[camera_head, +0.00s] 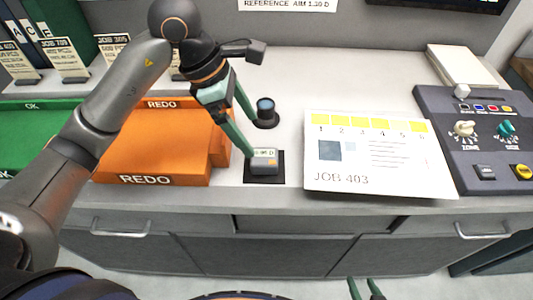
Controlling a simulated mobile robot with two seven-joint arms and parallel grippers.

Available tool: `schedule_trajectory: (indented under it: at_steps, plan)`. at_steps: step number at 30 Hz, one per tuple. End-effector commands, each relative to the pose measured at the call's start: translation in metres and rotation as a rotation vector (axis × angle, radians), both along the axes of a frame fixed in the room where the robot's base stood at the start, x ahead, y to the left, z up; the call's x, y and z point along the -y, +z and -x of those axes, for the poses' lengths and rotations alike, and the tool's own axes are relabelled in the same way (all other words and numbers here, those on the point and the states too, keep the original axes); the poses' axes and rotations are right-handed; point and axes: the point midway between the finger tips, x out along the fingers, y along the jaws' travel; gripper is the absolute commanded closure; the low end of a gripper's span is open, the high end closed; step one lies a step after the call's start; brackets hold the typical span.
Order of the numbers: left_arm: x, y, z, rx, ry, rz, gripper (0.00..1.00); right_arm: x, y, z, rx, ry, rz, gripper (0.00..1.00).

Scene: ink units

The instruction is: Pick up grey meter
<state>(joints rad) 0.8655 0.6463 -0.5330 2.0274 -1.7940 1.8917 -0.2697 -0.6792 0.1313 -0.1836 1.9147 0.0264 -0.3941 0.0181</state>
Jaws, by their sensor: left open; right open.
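The grey meter (264,158) is a small box with a pale display and an orange patch. It sits on a black square pad near the counter's front edge. My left gripper (250,133) has green fingers and reaches down from above. One fingertip is at the meter's left side; the other finger is up and to the right, near a dark round cup-like item. The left gripper is open, and the meter rests on the pad. My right gripper (366,289) shows only as green fingertips at the bottom edge, open, in front of the cabinets.
An orange REDO tray (150,181) stands close left of the meter, and a green OK tray (45,120) beyond it. The dark round item (265,112) stands behind. A JOB 403 sheet (400,178) lies to the right, beside a control console (485,140). Open counter lies behind.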

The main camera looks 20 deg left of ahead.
Motion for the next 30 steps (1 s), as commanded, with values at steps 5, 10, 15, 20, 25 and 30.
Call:
schedule_trajectory:
  at_steps: [5, 10, 15, 20, 25, 30]
  plan:
    - [0.014, -0.031, -0.002, -0.007, -0.002, 0.005, 0.0, 0.0, 0.001, 0.002, -0.005, 0.0, 0.0, 0.5]
    - [0.019, -0.045, -0.005, -0.004, -0.002, 0.006, 0.0, 0.0, 0.001, 0.002, -0.005, 0.0, 0.0, 0.5]
    - [0.024, -0.062, -0.007, -0.009, -0.002, 0.007, 0.0, 0.0, 0.005, 0.002, -0.005, 0.0, 0.0, 0.5]
    - [0.031, -0.085, -0.011, -0.008, -0.001, 0.007, 0.0, 0.0, 0.007, 0.002, -0.004, 0.0, -0.001, 0.5]
    - [0.035, -0.096, -0.013, -0.003, -0.001, 0.006, 0.0, 0.0, 0.008, 0.001, -0.003, 0.001, 0.0, 0.5]
    - [0.035, -0.096, -0.013, -0.002, -0.002, 0.006, 0.0, 0.0, 0.008, 0.001, -0.002, 0.001, 0.0, 0.5]
